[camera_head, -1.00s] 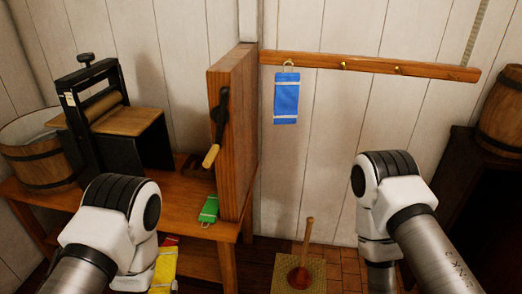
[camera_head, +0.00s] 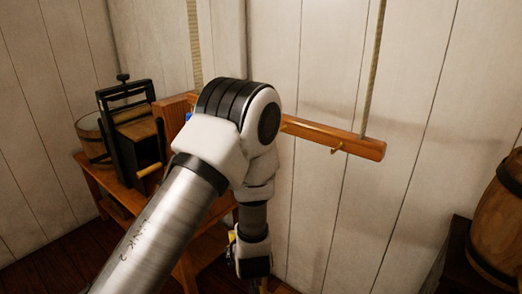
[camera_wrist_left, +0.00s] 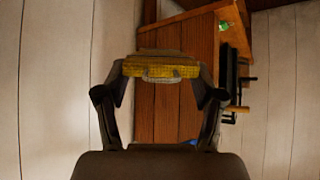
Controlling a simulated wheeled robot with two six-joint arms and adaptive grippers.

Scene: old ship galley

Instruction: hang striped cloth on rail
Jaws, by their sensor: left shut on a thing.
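The yellow cloth (camera_wrist_left: 160,69) shows edge-on between the fingertips of my left gripper (camera_wrist_left: 160,72) in the left wrist view. The gripper is shut on it, and a pale ring (camera_wrist_left: 160,78) shows at the cloth's edge. In the head view my left arm crosses the middle and the fingertips are not clearly seen. The rail's left part is hidden behind the arm. My right gripper is not in view.
The bench with the black press (camera_head: 125,135) and a tub (camera_head: 92,140) stands at the left. A bit of blue (camera_head: 188,117) shows beside my arm. A barrel (camera_head: 500,225) stands on a dark cabinet at the right. The wall right of the rail is clear.

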